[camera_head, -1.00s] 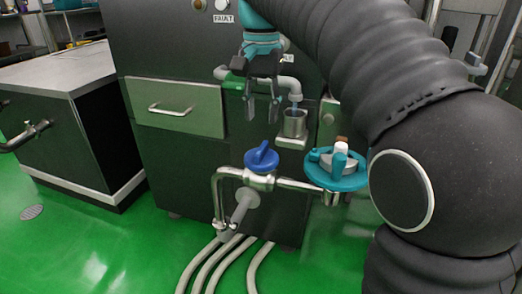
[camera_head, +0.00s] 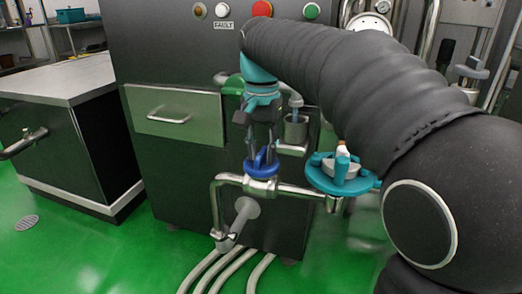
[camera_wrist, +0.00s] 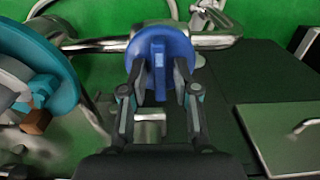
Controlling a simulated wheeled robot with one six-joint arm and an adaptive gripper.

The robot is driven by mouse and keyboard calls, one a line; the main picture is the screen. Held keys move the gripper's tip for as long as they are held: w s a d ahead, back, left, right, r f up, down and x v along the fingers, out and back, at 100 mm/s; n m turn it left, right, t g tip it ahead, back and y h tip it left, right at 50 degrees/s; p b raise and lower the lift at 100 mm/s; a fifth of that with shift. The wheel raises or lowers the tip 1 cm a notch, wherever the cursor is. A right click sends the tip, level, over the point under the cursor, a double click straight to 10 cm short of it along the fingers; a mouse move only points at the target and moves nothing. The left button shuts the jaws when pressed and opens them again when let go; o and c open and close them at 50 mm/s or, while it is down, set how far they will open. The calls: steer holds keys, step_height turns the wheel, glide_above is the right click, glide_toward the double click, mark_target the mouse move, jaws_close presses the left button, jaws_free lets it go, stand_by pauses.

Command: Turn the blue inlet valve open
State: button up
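The blue inlet valve (camera_head: 261,169) is a round blue knob with a raised bar handle, on a steel pipe in front of the dark machine. It also shows in the wrist view (camera_wrist: 177,45), where the bar stands upright in the picture. My gripper (camera_head: 262,156) reaches down from above onto the knob. In the wrist view my gripper (camera_wrist: 158,78) is open, with one finger on each side of the bar and small gaps visible between fingers and bar. The fingertips overlap the knob's near edge; whether they touch its face I cannot tell.
A teal handwheel (camera_head: 343,175) sits just right of the valve on the same pipe. A metal cup (camera_head: 295,130) stands behind, under a spout. A drawer (camera_head: 173,112) is at left. Hoses (camera_head: 228,270) run along the green floor below.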

jaws_close()
steer(key=shift+r+n+p, duration=0.15)
steer(key=shift+n+p, duration=0.25)
steer(key=shift+p, duration=0.1)
steer(key=n+p, duration=0.2)
steer(key=shift+r+n+p, duration=0.1)
steer(key=shift+n+p, duration=0.25)
steer(key=shift+n, duration=0.05)
steer(key=n+p, duration=0.3)
steer(key=n, duration=0.1)
steer(key=shift+n, duration=0.3)
steer(key=n+p, duration=0.3)
steer(key=n, duration=0.2)
steer(key=n+p, duration=0.2)
steer(key=n, duration=0.2)
steer(key=shift+n, duration=0.3)
steer(key=shift+f, duration=0.2)
